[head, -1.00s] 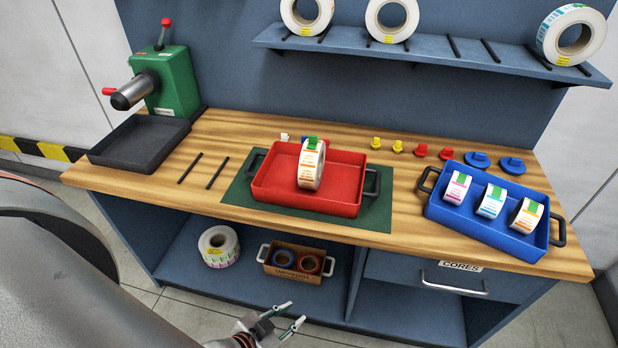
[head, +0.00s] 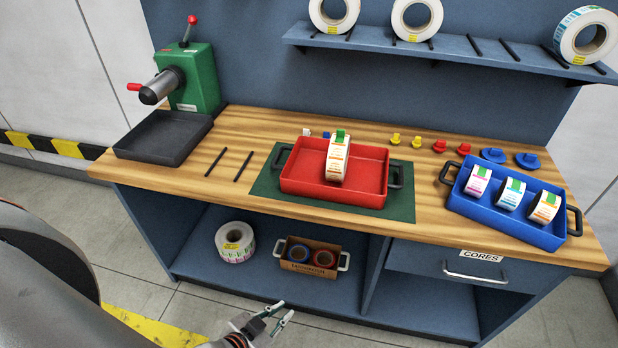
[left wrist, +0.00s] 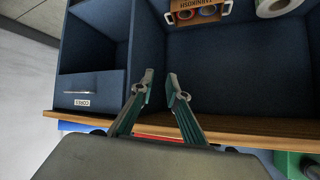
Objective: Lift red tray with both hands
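The red tray (head: 330,195) lies flat on a dark green mat (head: 401,207) in the middle of the wooden bench. It has a dark handle at each short end. A label roll (head: 337,160) with a green tab stands upright in it. My left gripper (head: 281,313) is low in front of the bench, apart from the tray, and open with nothing between its fingers. In the left wrist view the open left gripper (left wrist: 160,77) points at the bench's lower shelf, and only a thin red strip of the tray (left wrist: 158,137) shows. My right gripper is not in view.
A blue tray (head: 507,224) with label rolls is right of the mat; a green machine (head: 197,78) and black tray (head: 165,137) are left. Two black rods lie between. A cardboard box (head: 310,257) and roll (head: 235,242) sit on the lower shelf. The bench front edge faces me.

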